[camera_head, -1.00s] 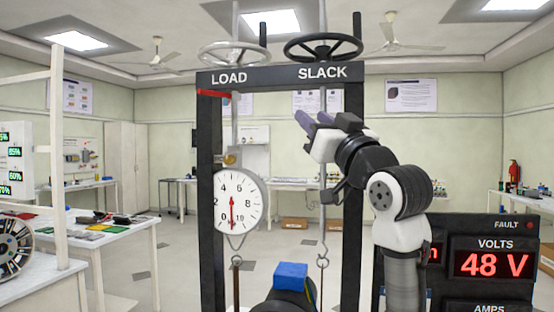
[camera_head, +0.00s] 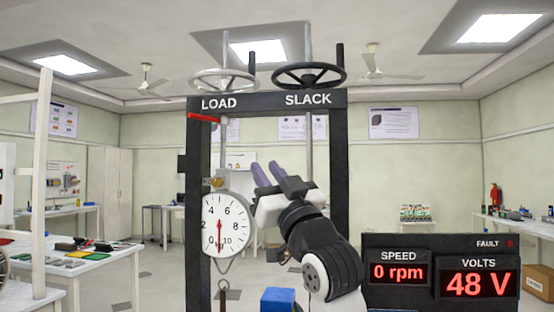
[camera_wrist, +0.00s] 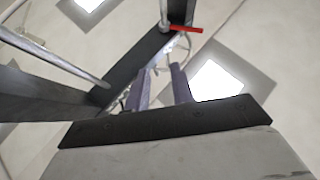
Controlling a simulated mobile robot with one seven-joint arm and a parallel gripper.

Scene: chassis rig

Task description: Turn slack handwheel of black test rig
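The slack handwheel (camera_head: 310,74) is a black spoked wheel on top of the black test rig (camera_head: 340,165), at the right under the ceiling, above the SLACK label. A vertical rod runs down below it. The pale load handwheel (camera_head: 224,80) sits to its left above the LOAD label. My gripper (camera_head: 268,172) is well below the wheels and in front of the rig opening, fingers pointing up and left. Its two purple fingers stand apart with nothing between them. The wrist view shows both fingers (camera_wrist: 160,88) pointing toward the dark crossbeam (camera_wrist: 140,65). I cannot make out the slack handwheel there.
A round white dial (camera_head: 228,222) hangs in the rig's left half, its needle near zero. A display panel (camera_head: 440,275) reads 0 rpm and 48 V at right. A blue block (camera_head: 278,299) is low in front.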

